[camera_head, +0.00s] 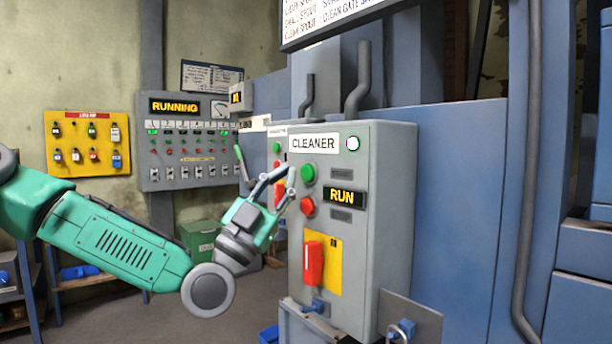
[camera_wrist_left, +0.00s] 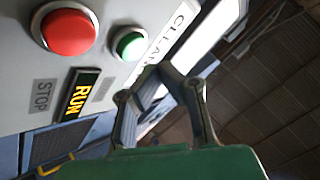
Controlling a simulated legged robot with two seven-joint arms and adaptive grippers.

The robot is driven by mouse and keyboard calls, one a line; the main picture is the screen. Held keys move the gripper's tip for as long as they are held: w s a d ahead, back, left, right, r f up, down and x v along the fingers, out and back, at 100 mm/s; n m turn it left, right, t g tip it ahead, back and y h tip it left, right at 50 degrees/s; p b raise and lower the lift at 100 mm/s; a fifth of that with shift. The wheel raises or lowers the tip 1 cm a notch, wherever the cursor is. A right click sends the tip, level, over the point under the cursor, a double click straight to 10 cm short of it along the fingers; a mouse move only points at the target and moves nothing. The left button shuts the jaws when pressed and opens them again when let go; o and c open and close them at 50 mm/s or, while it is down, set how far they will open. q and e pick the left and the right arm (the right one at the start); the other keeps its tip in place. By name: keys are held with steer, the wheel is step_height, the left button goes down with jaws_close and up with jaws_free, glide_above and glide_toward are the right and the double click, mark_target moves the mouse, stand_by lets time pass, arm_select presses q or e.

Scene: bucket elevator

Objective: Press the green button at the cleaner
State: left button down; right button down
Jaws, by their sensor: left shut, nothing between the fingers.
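The green button (camera_head: 308,174) sits on the front of the grey box labelled CLEANER (camera_head: 385,215), above a red button (camera_head: 308,207). In the left wrist view the green button (camera_wrist_left: 130,44) shows beside the larger red button (camera_wrist_left: 69,31). My left gripper (camera_head: 291,177) is shut and empty, its fingertips just left of the green button in the head view. In the left wrist view its fingertips (camera_wrist_left: 160,75) lie just beside the green button; I cannot tell whether they touch it. A display (camera_head: 344,197) reads RUN. My right gripper is not in view.
A red handle (camera_head: 313,263) on a yellow plate sits lower on the box. A control panel reading RUNNING (camera_head: 174,106) and a yellow lockout board (camera_head: 87,143) hang behind. A blue wall (camera_head: 455,200) stands right.

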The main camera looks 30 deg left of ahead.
arm_select(q)
steer(key=s, duration=0.1)
steer(key=s+a, duration=0.1)
steer(key=s, duration=0.1)
steer(key=shift+s+a, duration=0.3)
steer(key=shift+s, duration=0.05)
stand_by(0.7)
